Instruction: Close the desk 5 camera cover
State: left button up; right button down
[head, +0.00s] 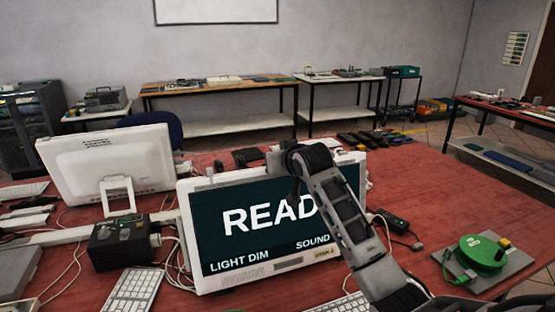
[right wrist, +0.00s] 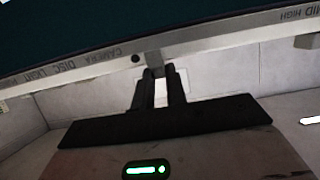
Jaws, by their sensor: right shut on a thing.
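A white monitor (head: 190,240) stands on the red desk, its dark screen reading "READ…", with "LIGHT DIM" and "SOUND" below. My right arm crosses in front of its right part and bends over the top edge. In the right wrist view, the monitor's edge strip (right wrist: 225,40) carries upside-down lettering with "CAMERA". A small grey block, seemingly the camera cover (right wrist: 154,58), sits on this strip. A dark round spot (right wrist: 135,59), perhaps the lens, shows uncovered just left of it. My right gripper (right wrist: 157,74) is shut on the block. My left gripper is out of view.
A second white monitor (head: 105,165) and a black box (head: 120,243) stand to the left. Keyboards (head: 133,290) and cables lie in front. A green reel (head: 482,255) on a grey plate is at the right. The red desk is clear at right behind it.

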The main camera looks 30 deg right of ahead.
jog(key=shift+s+d, duration=0.25)
jog(key=shift+d, duration=0.85)
jog(key=c, duration=1.4)
grip_release()
jog(key=shift+d, duration=0.1)
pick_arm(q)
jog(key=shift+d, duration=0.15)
pick_arm(e)
jog(key=shift+s+a+r, duration=0.15)
jog(key=shift+s+a, duration=0.05)
jog(key=shift+s, duration=0.3)
pick_arm(q)
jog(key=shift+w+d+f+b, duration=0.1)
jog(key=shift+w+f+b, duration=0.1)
jog(key=shift+b, duration=0.65)
pick_arm(e)
jog(key=v, duration=1.5)
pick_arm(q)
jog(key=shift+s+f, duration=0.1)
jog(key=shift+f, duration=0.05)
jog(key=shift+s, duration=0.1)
